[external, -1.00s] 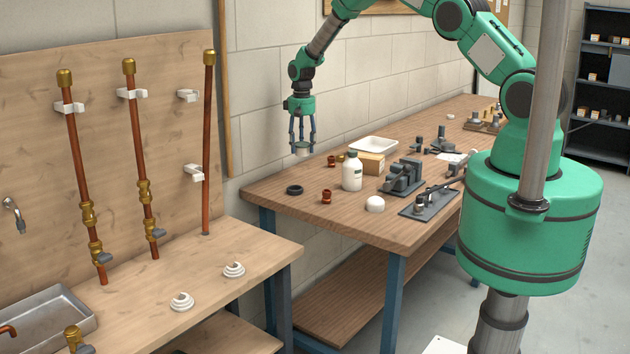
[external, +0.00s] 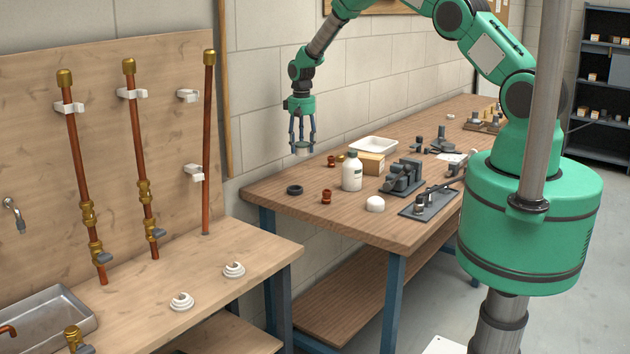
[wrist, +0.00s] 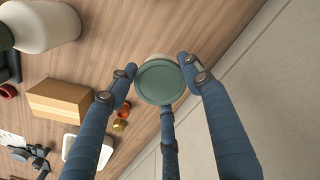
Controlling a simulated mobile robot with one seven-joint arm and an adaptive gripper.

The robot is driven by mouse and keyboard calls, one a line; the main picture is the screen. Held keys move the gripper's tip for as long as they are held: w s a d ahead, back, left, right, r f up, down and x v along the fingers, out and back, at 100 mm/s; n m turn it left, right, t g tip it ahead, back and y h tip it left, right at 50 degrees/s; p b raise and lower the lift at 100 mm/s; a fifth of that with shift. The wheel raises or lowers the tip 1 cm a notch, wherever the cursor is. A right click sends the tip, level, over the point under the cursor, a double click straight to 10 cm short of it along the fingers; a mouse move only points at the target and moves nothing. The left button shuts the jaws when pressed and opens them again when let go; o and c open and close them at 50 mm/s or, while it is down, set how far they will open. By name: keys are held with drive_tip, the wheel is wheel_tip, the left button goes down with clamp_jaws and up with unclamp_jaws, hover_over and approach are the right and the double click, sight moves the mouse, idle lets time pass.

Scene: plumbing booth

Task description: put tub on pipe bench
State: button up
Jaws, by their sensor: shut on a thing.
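The tub (wrist: 160,80) is small and round, with a dull green lid and a pale side. My gripper (external: 302,146) is shut on it, with blue fingers around its rim. The tub also shows in the external view (external: 303,151), held upright in the air above the far left corner of the brown workbench. The pipe bench (external: 235,243) is the light wooden one at the left, with upright copper pipes (external: 141,165) against its backboard. The gripper and tub are to the right of this bench, beyond its right end.
The brown workbench (external: 290,208) holds a white bottle (external: 352,171), a cardboard box (external: 372,163), a white tray (external: 373,146), a black ring (external: 294,189) and metal tools. Two white fittings (external: 181,301) and a metal tray (external: 45,318) occupy the pipe bench; its right end is clear.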

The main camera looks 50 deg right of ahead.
drive_tip(key=s+a+f+b, duration=0.2)
drive_tip(key=s+a+b, duration=0.3)
drive_tip(key=a, duration=0.8)
drive_tip(key=s+a+f+b, duration=0.25)
drive_tip(key=s+a, duration=0.55)
drive_tip(key=a, duration=0.5)
drive_tip(key=s+a+f+b, duration=0.2)
drive_tip(key=s+a+b, duration=0.2)
drive_tip(key=s+a, duration=0.3)
drive_tip(key=s+a+f+n+b, duration=0.1)
drive_tip(key=s+a+f+b, duration=0.2)
drive_tip(key=s+a, duration=0.4)
drive_tip(key=s+b, duration=0.1)
drive_tip(key=s, duration=0.7)
drive_tip(key=shift+a, duration=0.25)
drive_tip(key=shift+f, duration=0.1)
drive_tip(key=w+a, duration=0.2)
drive_tip(key=w, duration=0.2)
drive_tip(key=w+a+f+b, duration=0.1)
drive_tip(key=w+a, duration=0.1)
drive_tip(key=w, duration=0.3)
drive_tip(key=w+a+b, duration=0.1)
drive_tip(key=w+a, duration=0.1)
drive_tip(key=w, duration=0.3)
drive_tip(key=shift+w+a+f, duration=0.2)
drive_tip(key=shift+a+f, duration=0.05)
drive_tip(key=shift+f+b, duration=0.35)
drive_tip(key=shift+f, duration=1.4)
